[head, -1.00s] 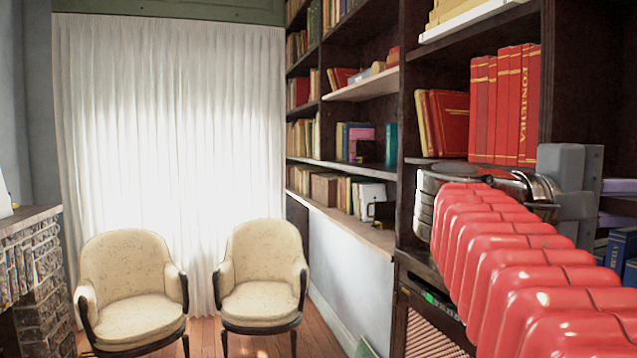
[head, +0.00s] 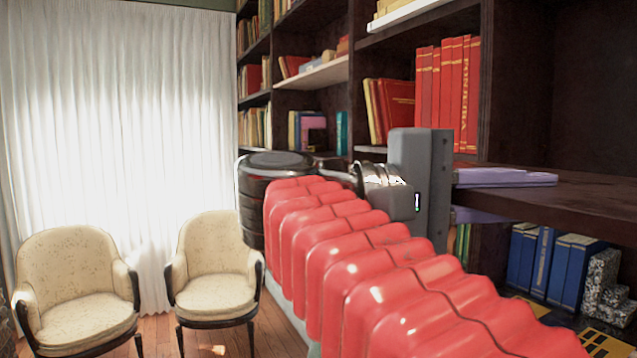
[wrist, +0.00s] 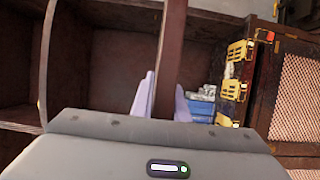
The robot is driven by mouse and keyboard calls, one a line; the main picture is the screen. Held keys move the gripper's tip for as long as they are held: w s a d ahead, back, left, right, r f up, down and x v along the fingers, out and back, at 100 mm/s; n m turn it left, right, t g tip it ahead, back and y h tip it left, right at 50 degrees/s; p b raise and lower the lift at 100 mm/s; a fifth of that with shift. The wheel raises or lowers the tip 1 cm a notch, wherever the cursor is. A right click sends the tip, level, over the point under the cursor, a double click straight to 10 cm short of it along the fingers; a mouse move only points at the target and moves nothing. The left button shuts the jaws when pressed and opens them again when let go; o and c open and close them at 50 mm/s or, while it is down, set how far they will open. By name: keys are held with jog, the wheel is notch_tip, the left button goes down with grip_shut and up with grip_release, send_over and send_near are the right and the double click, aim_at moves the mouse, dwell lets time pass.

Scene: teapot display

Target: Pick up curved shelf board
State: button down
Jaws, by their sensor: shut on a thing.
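The curved shelf board (head: 590,198) is a dark brown wooden board at the right of the head view, lying about level. In the wrist view the board (wrist: 172,50) shows edge-on as a long dark strip. My gripper (head: 515,194) is shut on it, with one pale purple finger above the board and one below. In the wrist view the fingers lie on either side of the strip. The lower finger is partly hidden in the head view, and the board's far end is out of the picture.
A dark bookcase (head: 487,80) with red books (head: 447,90) stands behind my gripper. Blue books (head: 545,262) and a speckled block (head: 602,280) sit below the board. Two cream chairs (head: 215,262) stand at the left by a white curtain (head: 120,120).

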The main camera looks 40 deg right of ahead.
jog(key=shift+a, duration=0.3)
dwell(0.5)
